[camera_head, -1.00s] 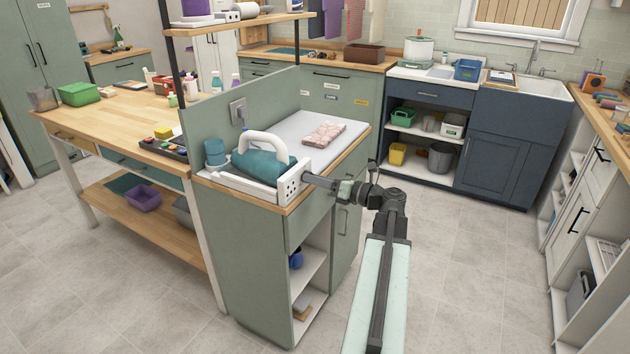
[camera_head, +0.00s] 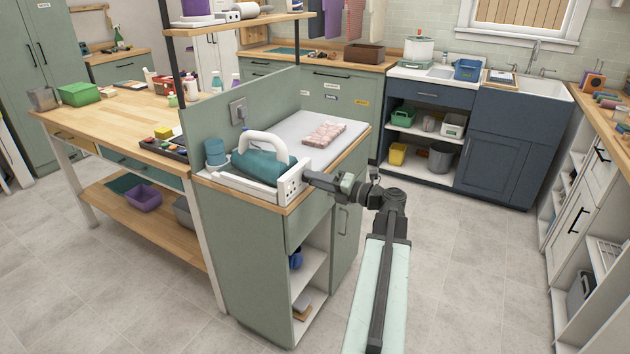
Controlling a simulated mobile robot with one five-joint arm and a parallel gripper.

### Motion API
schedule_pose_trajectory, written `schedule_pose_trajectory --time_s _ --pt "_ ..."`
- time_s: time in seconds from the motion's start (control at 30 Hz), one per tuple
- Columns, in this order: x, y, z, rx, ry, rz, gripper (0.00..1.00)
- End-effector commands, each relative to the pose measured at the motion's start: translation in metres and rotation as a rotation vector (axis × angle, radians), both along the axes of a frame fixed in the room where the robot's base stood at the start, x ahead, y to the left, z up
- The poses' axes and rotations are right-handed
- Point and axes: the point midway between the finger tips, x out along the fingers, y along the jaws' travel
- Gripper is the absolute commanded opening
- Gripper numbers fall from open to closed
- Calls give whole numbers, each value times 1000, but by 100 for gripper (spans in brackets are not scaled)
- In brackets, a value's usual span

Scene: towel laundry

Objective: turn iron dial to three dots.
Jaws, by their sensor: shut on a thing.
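The teal and white iron (camera_head: 262,160) rests in its white base on the near left of the counter top. The base's end panel (camera_head: 290,187) faces right and carries several small dark marks, too small to read. My gripper (camera_head: 312,179) reaches in from the right and is shut at the far right edge of this panel. The dial is hidden by my gripper, so its setting cannot be read.
A folded pink patterned towel (camera_head: 324,133) lies on the white ironing surface (camera_head: 292,128) behind the iron. A teal cup (camera_head: 215,152) stands left of the iron. An upright green panel with a socket (camera_head: 238,111) stands behind. The floor (camera_head: 450,270) to the right is clear.

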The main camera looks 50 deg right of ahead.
Motion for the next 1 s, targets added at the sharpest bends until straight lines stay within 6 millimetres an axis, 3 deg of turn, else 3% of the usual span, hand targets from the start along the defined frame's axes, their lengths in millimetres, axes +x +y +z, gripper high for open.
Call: schedule_pose_trajectory --time_s 0.37,0.4,0.47,0.77,0.87,1.0 --pt "-1 0 -1 2 5 1 0" --pt "-1 0 -1 2 5 1 41" --pt "-1 0 -1 2 4 2 55" --pt "-1 0 0 3 2 0 55" --pt "-11 -3 0 3 1 -1 55" --pt "-38 -10 0 3 2 -4 55"
